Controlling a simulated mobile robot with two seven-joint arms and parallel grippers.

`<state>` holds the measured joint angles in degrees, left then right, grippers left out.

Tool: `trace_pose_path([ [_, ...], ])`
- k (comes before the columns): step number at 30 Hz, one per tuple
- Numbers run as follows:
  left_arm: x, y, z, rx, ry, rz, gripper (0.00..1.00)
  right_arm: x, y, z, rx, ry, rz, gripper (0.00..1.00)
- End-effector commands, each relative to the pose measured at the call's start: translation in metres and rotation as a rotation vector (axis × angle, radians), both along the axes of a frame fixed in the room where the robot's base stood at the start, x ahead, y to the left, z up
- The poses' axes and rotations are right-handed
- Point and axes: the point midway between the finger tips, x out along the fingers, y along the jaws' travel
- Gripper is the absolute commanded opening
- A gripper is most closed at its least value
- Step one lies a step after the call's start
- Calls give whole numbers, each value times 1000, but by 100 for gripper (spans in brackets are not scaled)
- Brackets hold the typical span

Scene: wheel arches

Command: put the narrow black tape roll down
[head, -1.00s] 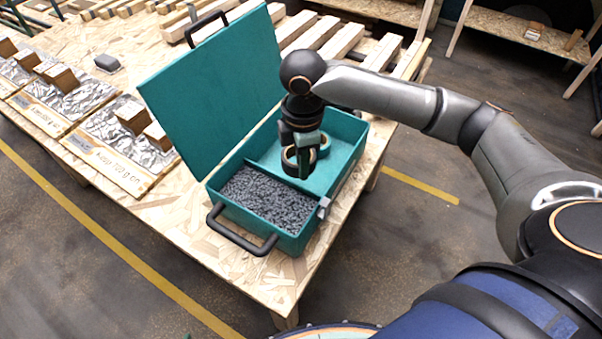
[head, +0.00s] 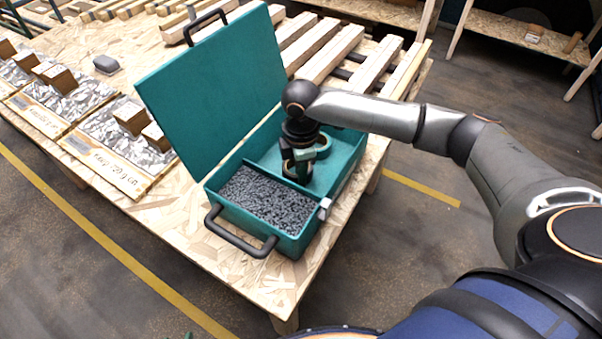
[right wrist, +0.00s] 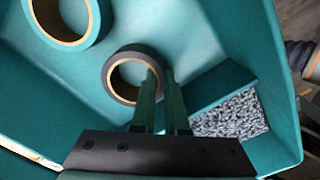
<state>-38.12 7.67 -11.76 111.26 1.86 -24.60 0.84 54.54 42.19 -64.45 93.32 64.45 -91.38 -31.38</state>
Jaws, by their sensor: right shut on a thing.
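The narrow black tape roll (right wrist: 113,75), a black ring with a tan core, shows in the right wrist view. My right gripper (right wrist: 161,76) is shut on one side of its ring, with a finger inside the hole. In the head view my right gripper (head: 303,178) points down inside the open teal case (head: 350,165), in the compartment behind the gravel. The black roll is partly hidden there by the fingers. Whether it touches the case floor I cannot tell. My left gripper is not in view.
A wider teal tape roll (right wrist: 95,30) lies in the same compartment. A divider (right wrist: 220,85) separates it from the grey gravel (head: 265,198). The raised lid (head: 210,95) stands close on the left. Trays with wooden blocks (head: 110,140) lie further left on the table.

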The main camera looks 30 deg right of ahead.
Motion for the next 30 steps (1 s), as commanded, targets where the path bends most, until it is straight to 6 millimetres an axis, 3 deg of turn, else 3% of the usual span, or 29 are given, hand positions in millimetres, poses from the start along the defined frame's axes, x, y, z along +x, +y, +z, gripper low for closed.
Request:
trace_pose_path([
  [1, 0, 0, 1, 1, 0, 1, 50, 0, 0, -1, 0, 1, 0, 0],
  [2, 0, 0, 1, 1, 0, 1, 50, 0, 0, -2, 1, 1, 0, 14],
  [9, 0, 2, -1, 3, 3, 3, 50, 0, 0, -2, 0, 1, 0, 41],
  [20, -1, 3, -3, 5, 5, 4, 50, 0, 0, 6, -1, 0, -1, 41],
  [30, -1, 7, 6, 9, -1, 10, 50, 1, 0, 74, 1, -3, -1, 41],
])
